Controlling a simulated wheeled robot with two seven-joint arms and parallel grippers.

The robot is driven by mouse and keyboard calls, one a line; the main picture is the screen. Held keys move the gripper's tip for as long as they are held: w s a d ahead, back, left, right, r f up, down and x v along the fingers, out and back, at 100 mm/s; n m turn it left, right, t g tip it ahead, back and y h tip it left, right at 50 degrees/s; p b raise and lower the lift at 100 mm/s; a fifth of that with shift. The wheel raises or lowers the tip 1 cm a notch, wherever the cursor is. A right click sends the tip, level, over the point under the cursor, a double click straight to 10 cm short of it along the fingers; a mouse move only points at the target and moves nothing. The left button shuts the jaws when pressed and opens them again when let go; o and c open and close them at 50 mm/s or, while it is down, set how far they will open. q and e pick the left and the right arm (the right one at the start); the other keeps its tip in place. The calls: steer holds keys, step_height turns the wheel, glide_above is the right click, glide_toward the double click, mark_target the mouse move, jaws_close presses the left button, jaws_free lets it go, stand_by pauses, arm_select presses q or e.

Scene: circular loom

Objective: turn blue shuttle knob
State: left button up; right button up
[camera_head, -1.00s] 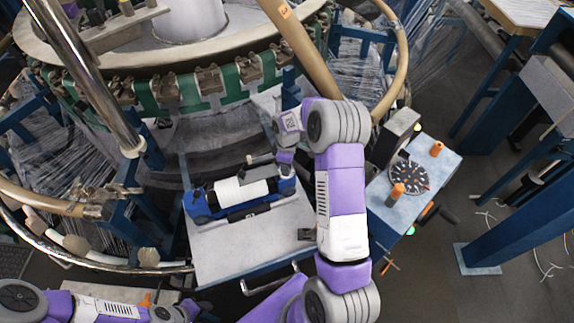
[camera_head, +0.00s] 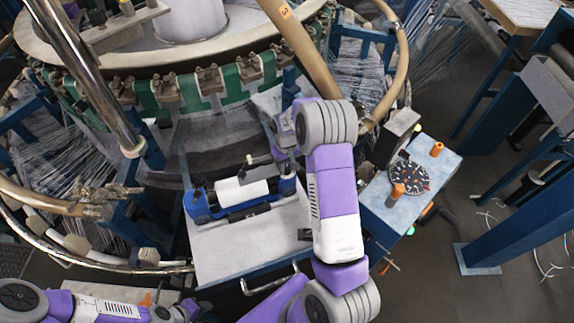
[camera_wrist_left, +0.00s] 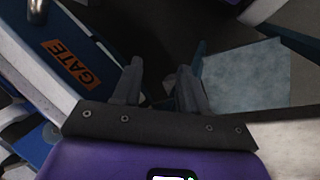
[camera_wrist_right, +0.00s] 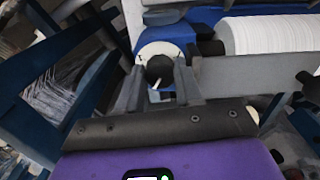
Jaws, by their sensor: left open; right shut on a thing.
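The blue shuttle (camera_head: 200,208) with its white roll (camera_head: 240,191) lies on a pale tray (camera_head: 235,252) in front of the loom. In the right wrist view its end shows a white disc (camera_wrist_right: 180,48) with a dark round knob (camera_wrist_right: 160,71). My right gripper (camera_wrist_right: 158,88) has its fingers on either side of this knob and is shut on it. In the head view my right gripper (camera_head: 277,155) is at the shuttle's right end, partly hidden by its own wrist. My left gripper (camera_wrist_left: 160,85) is open and empty, low at the bottom left of the head view.
A blue-grey control box (camera_head: 410,190) with a dial and orange knobs stands right of my right arm. The circular loom (camera_head: 160,95) with its green band fills the back.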

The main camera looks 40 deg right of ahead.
steer(key=shift+m, duration=1)
steer(key=o, duration=1)
steer(key=shift+o, duration=0.2)
